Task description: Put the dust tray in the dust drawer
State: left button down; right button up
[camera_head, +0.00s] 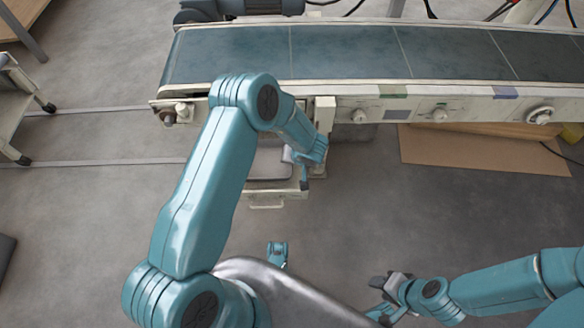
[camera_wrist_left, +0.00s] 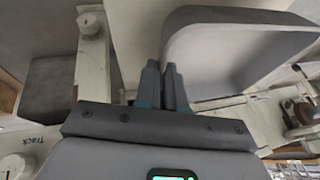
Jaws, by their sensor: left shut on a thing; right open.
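The dust tray (camera_head: 268,165) is a shallow grey tray. It shows in the head view under the conveyor's left part, partly hidden by my left arm. The dust drawer (camera_head: 275,194) is a cream drawer with a front handle, pulled out below the conveyor, and the tray lies over its opening. I cannot tell whether the tray rests on the drawer floor. My left gripper (camera_head: 303,162) is shut on the tray's edge. In the left wrist view its fingers (camera_wrist_left: 166,88) meet at the wall of the grey tray (camera_wrist_left: 235,50). My right gripper (camera_head: 380,296) is open and empty, low at right.
The conveyor (camera_head: 340,55) runs across the back, with knobs on its front rail. A cream post (camera_head: 324,118) stands close beside my left gripper. A cardboard sheet (camera_head: 480,152) lies on the floor at right. A cart (camera_head: 15,105) stands at far left. The floor in front is mostly clear.

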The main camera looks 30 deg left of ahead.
pick_arm(q)
notch_tip(320, 180, down, 4)
jog(key=shift+f+b, duration=0.1)
jog(key=shift+b, duration=0.75)
jog(key=shift+r, duration=0.2)
jog(key=shift+f, duration=0.2)
jog(key=c, duration=1.2)
grip_release()
jog(key=shift+c, duration=0.2)
jog(key=shift+r, duration=0.15)
jog(key=p+v, duration=0.5)
jog(key=v, duration=0.6)
jog(key=s+d+m+g+h, duration=0.1)
jog(key=s+d+h, duration=0.3)
jog(key=s, duration=0.6)
jog(key=s+d+m+g+h, duration=0.1)
jog(key=s+d+h, duration=0.3)
jog(key=s, duration=0.7)
jog(key=shift+d+m+h+p, duration=0.3)
jog(key=shift+d+m+h, duration=0.1)
jog(key=shift+d, duration=0.6)
